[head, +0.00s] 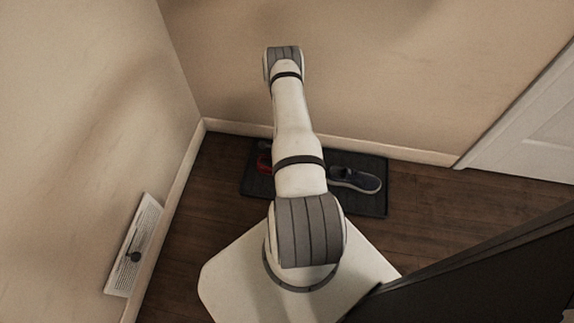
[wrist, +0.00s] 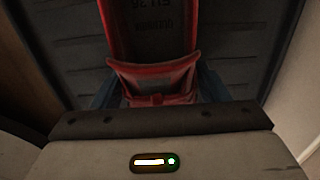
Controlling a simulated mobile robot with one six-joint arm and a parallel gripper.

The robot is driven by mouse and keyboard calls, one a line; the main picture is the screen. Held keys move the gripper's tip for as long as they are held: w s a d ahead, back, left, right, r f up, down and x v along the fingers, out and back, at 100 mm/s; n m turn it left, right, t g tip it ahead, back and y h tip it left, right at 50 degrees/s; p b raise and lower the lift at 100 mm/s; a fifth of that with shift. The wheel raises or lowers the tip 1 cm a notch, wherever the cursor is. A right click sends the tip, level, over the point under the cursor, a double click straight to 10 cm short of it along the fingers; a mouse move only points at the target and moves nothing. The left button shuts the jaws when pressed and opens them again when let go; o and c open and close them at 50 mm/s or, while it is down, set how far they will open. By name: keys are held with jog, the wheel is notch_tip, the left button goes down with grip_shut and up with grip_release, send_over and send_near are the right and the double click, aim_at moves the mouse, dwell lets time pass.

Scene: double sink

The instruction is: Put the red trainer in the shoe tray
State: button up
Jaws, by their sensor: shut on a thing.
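The red trainer (wrist: 152,82) fills the upper middle of the wrist view, seen from above with its opening and insole showing. My gripper (wrist: 157,98) is shut on its near end, with a dark blue finger at each side. The trainer is over the dark, ribbed shoe tray (wrist: 255,60); I cannot tell if it touches it. In the head view the shoe tray (head: 370,208) lies on the floor by the back wall. Part of the red trainer (head: 264,160) shows at its left, left of my arm, which hides the rest. My gripper is hidden in the head view.
A dark blue shoe (head: 356,180) with a pale sole lies on the tray's right part. Walls stand behind and to the left. A white door (head: 525,125) is at the right, and a dark panel (head: 480,275) is at the lower right.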

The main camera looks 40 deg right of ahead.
jog(key=shift+r, duration=0.1)
jog(key=o, duration=1.1)
jog(key=shift+o, duration=0.2)
